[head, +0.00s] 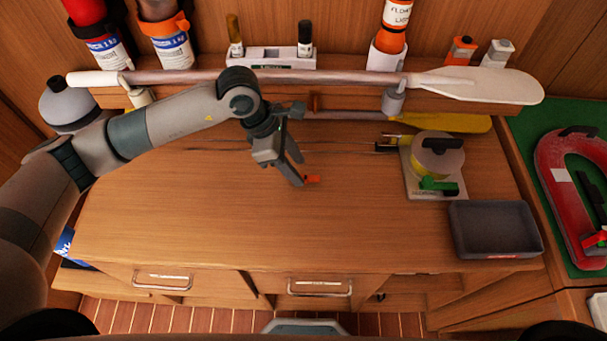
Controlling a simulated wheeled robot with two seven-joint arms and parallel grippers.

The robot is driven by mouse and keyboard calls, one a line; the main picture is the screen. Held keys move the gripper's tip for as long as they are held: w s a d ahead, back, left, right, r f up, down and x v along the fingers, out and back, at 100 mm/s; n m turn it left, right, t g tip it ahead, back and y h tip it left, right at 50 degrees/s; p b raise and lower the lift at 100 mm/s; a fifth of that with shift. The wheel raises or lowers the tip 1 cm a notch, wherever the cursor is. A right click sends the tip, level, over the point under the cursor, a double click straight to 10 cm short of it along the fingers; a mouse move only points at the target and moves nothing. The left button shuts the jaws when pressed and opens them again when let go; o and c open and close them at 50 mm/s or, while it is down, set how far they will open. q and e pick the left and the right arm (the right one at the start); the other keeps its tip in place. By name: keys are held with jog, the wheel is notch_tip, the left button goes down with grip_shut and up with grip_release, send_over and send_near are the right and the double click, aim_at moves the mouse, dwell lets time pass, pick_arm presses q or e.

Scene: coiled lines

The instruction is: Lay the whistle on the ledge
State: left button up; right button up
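A small orange thing, which I take to be the whistle (312,179), lies on the wooden bench top (200,215) near its middle. My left gripper (301,172) reaches down over the bench from the left. Its two fingers look apart, and the orange thing shows just right of the nearer fingertip. Whether they touch is too small to tell. The wooden ledge (340,102) runs along the back above the bench, partly hidden behind my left arm and a paddle. My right gripper is not in view.
A white-bladed paddle (480,84) hangs along the ledge front. Bottles and a pale holder (270,58) stand behind it. At the right are a line reel (437,158) and a dark grey tray (494,229). The bench's front middle is clear.

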aim_at(303, 177)
pick_arm(q)
jog(key=shift+p+x, duration=0.5)
jog(key=shift+x, duration=1.05)
jog(key=shift+s, duration=0.1)
grip_shut()
